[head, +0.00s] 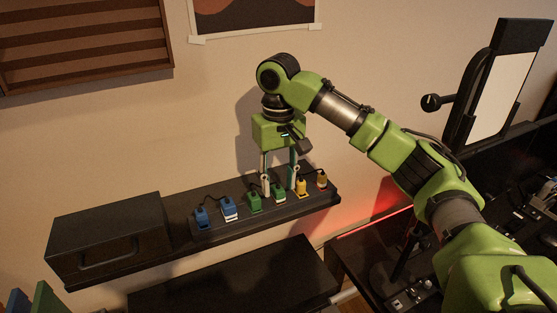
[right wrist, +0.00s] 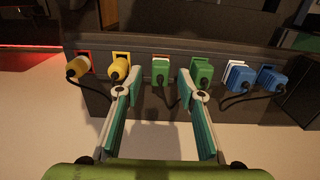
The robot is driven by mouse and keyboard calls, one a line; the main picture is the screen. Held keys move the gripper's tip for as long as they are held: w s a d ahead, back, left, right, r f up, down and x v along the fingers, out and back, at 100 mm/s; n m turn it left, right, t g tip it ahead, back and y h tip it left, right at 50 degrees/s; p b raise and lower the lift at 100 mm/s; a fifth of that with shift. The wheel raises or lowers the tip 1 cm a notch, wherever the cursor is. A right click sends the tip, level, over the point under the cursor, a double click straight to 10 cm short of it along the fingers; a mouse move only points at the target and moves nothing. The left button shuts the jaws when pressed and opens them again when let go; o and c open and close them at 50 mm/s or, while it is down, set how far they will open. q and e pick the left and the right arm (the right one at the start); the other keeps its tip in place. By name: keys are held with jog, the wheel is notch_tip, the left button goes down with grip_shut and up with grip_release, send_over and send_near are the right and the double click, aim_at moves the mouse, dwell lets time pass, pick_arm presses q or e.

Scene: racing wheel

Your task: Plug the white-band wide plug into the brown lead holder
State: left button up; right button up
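My right gripper (head: 279,185) hangs over the shelf, pointing down, with its two fingers spread apart. In the right wrist view, its fingertips (right wrist: 160,93) lie either side of a green plug with a pale band (right wrist: 160,75), which stands in a holder with a brownish edge. The same green plug shows between the fingers in the head view (head: 279,196). No contact with it is visible. A second green plug (head: 254,202) stands beside it. A blue plug with a white part (head: 227,208) stands further left. Which holder is the brown lead holder I cannot tell surely. My left gripper is out of view.
Black cables trail from the plugs. A dark box (head: 108,236) fills the shelf's left end; the wall is close behind.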

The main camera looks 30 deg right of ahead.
aim_at(278, 188)
notch_tip(278, 188, up, 10)
jog(key=shift+f, duration=0.15)
jog(key=shift+f, duration=0.1)
dwell(0.6)
